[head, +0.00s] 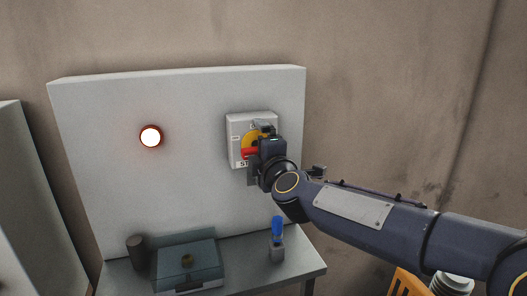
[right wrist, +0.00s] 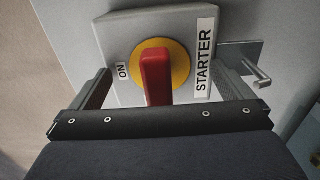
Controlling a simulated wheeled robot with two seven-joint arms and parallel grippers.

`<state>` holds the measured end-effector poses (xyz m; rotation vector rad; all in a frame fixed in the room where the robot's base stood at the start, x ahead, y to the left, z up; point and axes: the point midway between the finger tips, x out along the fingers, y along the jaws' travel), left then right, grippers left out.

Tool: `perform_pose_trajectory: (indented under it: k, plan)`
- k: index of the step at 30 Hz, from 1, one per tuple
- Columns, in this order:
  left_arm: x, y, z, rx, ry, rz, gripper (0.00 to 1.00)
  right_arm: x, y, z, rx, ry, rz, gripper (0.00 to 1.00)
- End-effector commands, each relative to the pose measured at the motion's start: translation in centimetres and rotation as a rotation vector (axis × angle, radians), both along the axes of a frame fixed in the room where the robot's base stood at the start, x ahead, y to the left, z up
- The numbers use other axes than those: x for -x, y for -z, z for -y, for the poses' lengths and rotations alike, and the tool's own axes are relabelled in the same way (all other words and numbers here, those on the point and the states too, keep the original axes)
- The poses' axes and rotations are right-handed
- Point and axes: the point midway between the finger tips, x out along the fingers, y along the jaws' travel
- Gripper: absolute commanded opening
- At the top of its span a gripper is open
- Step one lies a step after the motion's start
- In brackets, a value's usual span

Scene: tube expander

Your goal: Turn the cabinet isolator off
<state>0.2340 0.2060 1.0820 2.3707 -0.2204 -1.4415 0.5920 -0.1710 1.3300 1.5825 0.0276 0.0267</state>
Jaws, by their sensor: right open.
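The isolator box (head: 237,130) is pale grey and mounted on the upright white panel. It has a yellow disc (head: 249,138) and a red handle (head: 250,152). In the right wrist view the red handle (right wrist: 156,78) stands out from the yellow disc (right wrist: 180,62), beside an "ON" label (right wrist: 122,72) and a "STARTER" label (right wrist: 203,56). My right gripper (head: 258,150) is in front of the box and hides part of it. In the right wrist view my right gripper (right wrist: 165,90) is open, one finger on each side of the handle, with gaps between. My left gripper is not in view.
A lit lamp (head: 150,136) glows on the white panel (head: 110,180). On the bench below are a glass-like box (head: 200,262), a dark cylinder (head: 136,253) and a blue-topped item (head: 277,240). A metal bracket (right wrist: 258,72) is beside the isolator.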

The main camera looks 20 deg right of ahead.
Motion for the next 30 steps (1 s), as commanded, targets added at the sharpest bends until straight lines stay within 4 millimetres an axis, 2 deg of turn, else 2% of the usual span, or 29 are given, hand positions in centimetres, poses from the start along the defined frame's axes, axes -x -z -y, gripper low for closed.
perform_pose_trajectory:
  k: [5,24,30]
  plan:
    - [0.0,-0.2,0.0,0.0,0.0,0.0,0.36,0.2,-0.1,0.0,0.0,0.0,0.0,1.0]
    - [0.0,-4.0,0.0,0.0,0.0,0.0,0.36,6.3,-0.3,0.3,-0.002,0.0,0.0,1.0]
    - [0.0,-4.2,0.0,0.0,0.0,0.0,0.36,7.0,0.0,0.2,0.0,-0.001,0.0,1.0]
